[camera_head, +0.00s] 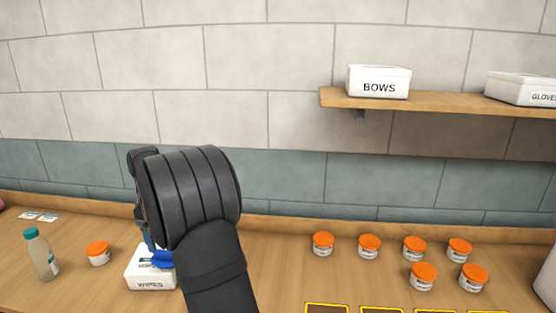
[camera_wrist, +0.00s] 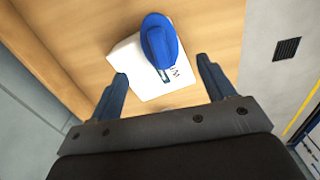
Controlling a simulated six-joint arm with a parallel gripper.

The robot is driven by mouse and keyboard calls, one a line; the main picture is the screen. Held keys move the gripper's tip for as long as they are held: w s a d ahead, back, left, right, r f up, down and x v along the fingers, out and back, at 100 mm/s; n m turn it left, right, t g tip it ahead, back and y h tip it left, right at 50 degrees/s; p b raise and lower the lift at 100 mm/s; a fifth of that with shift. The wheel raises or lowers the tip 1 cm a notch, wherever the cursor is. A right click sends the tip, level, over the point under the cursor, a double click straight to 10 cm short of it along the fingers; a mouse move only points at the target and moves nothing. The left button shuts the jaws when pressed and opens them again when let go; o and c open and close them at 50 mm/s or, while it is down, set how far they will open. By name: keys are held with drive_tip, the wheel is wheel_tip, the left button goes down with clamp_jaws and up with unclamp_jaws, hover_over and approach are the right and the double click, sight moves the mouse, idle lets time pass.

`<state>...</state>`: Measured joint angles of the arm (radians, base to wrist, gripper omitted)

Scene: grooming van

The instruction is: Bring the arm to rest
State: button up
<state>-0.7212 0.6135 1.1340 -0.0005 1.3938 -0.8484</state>
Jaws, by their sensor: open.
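My arm rises from the bottom centre of the head view, and its dark wrist hides most of my gripper. In the wrist view my gripper (camera_wrist: 162,70) is open, with its two dark blue fingers apart and nothing held between them. Beyond the fingertips is a white wipes box (camera_wrist: 128,60) with a rounded blue object (camera_wrist: 160,38) on its top. In the head view the wipes box (camera_head: 150,280) stands on the counter just left of my arm, and the blue object (camera_head: 162,259) is partly hidden by my arm.
A bottle with a teal cap (camera_head: 42,256) and an orange-lidded jar (camera_head: 98,254) stand left on the counter (camera_head: 280,275). Several orange-lidded jars (camera_head: 369,247) stand right, behind yellow-edged squares (camera_head: 327,308). A shelf (camera_head: 440,105) above holds a BOWS box (camera_head: 379,82) and a GLOVES box (camera_head: 522,89).

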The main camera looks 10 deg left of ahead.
wheel_tip(320, 180, down, 9)
drive_tip(key=shift+r, duration=1.8)
drive_tip(key=shift+f, duration=0.1)
